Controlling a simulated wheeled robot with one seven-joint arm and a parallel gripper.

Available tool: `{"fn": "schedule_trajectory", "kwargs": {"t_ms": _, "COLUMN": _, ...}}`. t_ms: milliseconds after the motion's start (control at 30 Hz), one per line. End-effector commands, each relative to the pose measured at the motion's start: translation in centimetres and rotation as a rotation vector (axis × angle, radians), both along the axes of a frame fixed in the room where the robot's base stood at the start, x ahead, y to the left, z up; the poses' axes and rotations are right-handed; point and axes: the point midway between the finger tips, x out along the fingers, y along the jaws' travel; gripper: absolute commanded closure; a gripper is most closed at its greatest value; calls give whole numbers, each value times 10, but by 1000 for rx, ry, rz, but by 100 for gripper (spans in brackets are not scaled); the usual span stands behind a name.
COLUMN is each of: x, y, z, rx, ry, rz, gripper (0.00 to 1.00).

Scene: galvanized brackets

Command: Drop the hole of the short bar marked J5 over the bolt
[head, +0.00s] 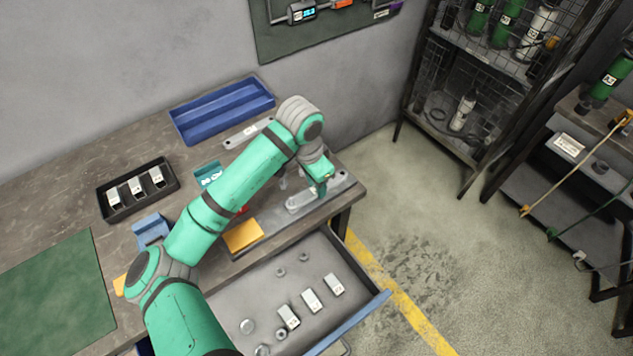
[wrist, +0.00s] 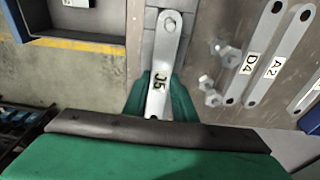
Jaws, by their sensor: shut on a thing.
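The short bar marked J5 (wrist: 158,65) is held at its near end between the green fingers of my gripper (wrist: 158,100) in the wrist view. Its rounded far end with the hole points away from my gripper. In the head view the bar (head: 300,201) is over a grey metal plate (head: 268,222) near the table's right corner, with my gripper (head: 321,188) at its right end. A round grey shape shows in the hole, but I cannot tell whether it is the bolt. Whether the bar touches the plate is unclear.
Bars marked D4 (wrist: 246,66) and A2 (wrist: 277,62) lie right of the held bar, with several hex fasteners (wrist: 228,52) beside them. An open drawer (head: 352,318) with blocks juts out below the table edge. A blue tray (head: 222,119) and black tray (head: 109,207) stand further back.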

Motion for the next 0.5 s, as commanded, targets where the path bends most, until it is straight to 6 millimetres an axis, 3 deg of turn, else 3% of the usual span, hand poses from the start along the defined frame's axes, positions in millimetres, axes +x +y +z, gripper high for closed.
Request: {"fn": "schedule_trajectory", "kwargs": {"t_ms": 500, "x": 0, "y": 0, "z": -6, "rx": -1, "ry": -1, "rz": 0, "gripper": 100}}
